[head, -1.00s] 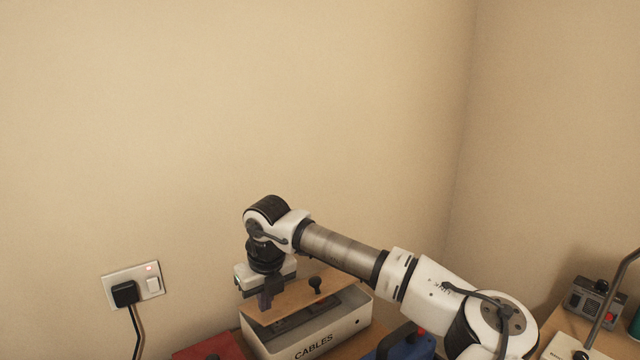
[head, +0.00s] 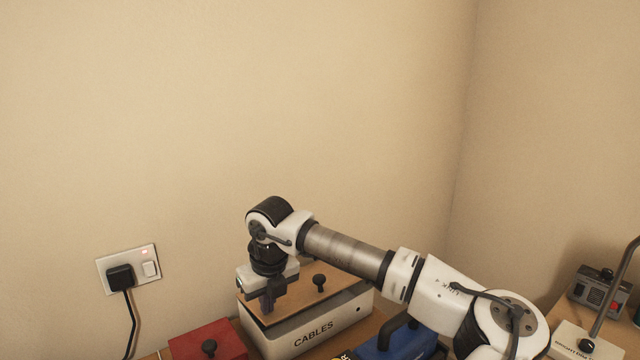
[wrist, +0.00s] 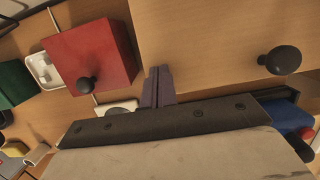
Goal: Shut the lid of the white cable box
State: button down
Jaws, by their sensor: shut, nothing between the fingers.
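The white cable box (head: 345,322), marked CABLES, stands on the desk against the wall in the head view. Its wooden lid (head: 297,300) with a black knob lies down on the rim, and no inside shows. The lid also fills the upper right of the wrist view (wrist: 205,45), with its knob at the right. My gripper (head: 268,308) points down at the lid's left part, shut and empty. In the wrist view its closed fingers (wrist: 158,72) are at the lid's left edge. I cannot tell whether they touch it.
A red box (head: 208,343) with a black knob stands left of the cable box. A blue thing with a dark handle (head: 405,345) stands close on the right. A wall socket with a black plug (head: 120,277) is at the left.

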jog(key=shift+s+d+f+b, duration=0.1)
jog(key=shift+s+f+b, duration=0.05)
jog(key=shift+f+b, duration=1.3)
jog(key=shift+r+p, duration=2.1)
jog(key=shift+r, duration=1.6)
